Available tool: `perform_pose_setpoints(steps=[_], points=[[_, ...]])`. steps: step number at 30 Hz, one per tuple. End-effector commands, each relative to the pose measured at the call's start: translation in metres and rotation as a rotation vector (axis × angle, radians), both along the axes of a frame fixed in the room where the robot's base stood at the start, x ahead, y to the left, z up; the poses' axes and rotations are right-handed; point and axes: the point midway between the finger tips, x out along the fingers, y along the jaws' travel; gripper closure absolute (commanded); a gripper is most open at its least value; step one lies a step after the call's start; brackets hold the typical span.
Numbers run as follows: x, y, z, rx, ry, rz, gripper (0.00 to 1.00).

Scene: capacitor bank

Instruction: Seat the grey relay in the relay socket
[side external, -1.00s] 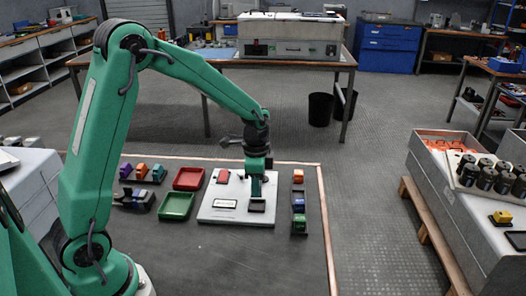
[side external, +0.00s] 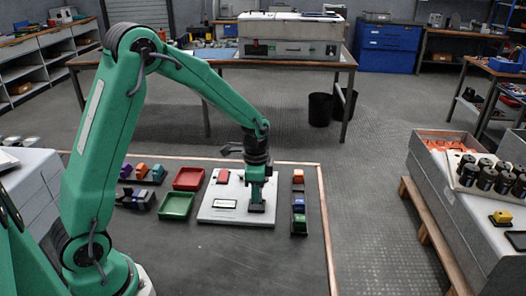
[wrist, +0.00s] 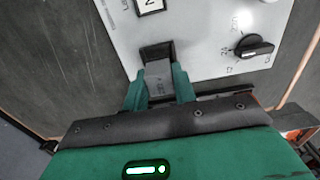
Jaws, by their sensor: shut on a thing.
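The grey relay (wrist: 158,78) is between the two green fingers of my gripper (wrist: 159,88) in the wrist view. My gripper is shut on it. The black relay socket (wrist: 156,51) shows just past the relay's far end, on the pale panel (wrist: 205,35). The relay overlaps the socket in this view; I cannot tell how deep it sits. In the side external view my gripper (side external: 257,202) points straight down at the right part of the panel (side external: 232,190), low over the socket place. The fingers largely hide the relay and socket there.
The panel has a black rotary knob (wrist: 254,47) and a labelled window (wrist: 151,4). Left of it are a red tray (side external: 188,178) and a green tray (side external: 176,205). A rack with orange, blue and green blocks (side external: 299,200) stands close on the right. The front mat is clear.

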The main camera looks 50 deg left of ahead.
Motion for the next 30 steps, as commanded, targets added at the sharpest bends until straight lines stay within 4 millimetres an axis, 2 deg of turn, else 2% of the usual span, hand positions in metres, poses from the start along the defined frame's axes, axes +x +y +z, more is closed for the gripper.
perform_pose_setpoints(steps=[30], points=[[-0.0001,0.0,-0.0093,0.0,0.001,0.0,0.96]])
